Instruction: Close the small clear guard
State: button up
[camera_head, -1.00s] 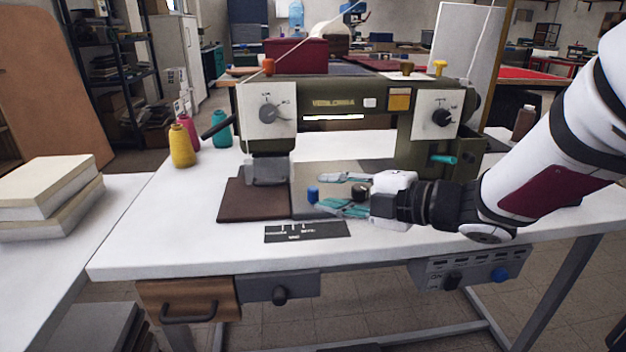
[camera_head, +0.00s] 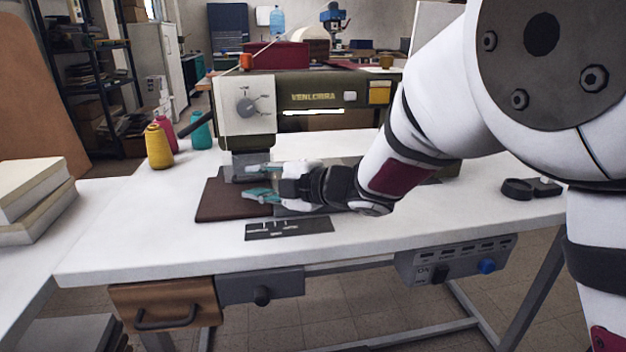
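An olive-green sewing machine (camera_head: 312,95) stands on the white table. A small clear guard (camera_head: 239,172) hangs at the needle area under its left head; it looks smoky and see-through, and its exact angle is hard to tell. My gripper (camera_head: 252,182) points left with teal fingertips spread apart and nothing seen between them. It is just in front of and to the right of the guard, close to it; whether a finger touches the guard cannot be told. My gripper and wrist hide part of the machine bed.
A brown leather piece (camera_head: 218,205) lies under the needle area. A dark plate with tools (camera_head: 288,228) lies in front. Yellow (camera_head: 158,147), pink and teal thread cones stand at the left. Black round objects (camera_head: 518,188) lie at the right. The table's front left is clear.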

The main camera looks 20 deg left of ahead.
jog(key=shift+c, duration=0.5)
grip_shut()
jog(key=shift+w+a+f+b, duration=0.1)
jog(key=shift+f+b, duration=0.2)
jog(key=shift+b, duration=0.85)
jog(key=shift+w+n+y+b, duration=0.1)
jog(key=shift+n+y+b, duration=0.25)
jog(key=shift+b, duration=0.6)
jog(key=shift+o, duration=0.5)
grip_release()
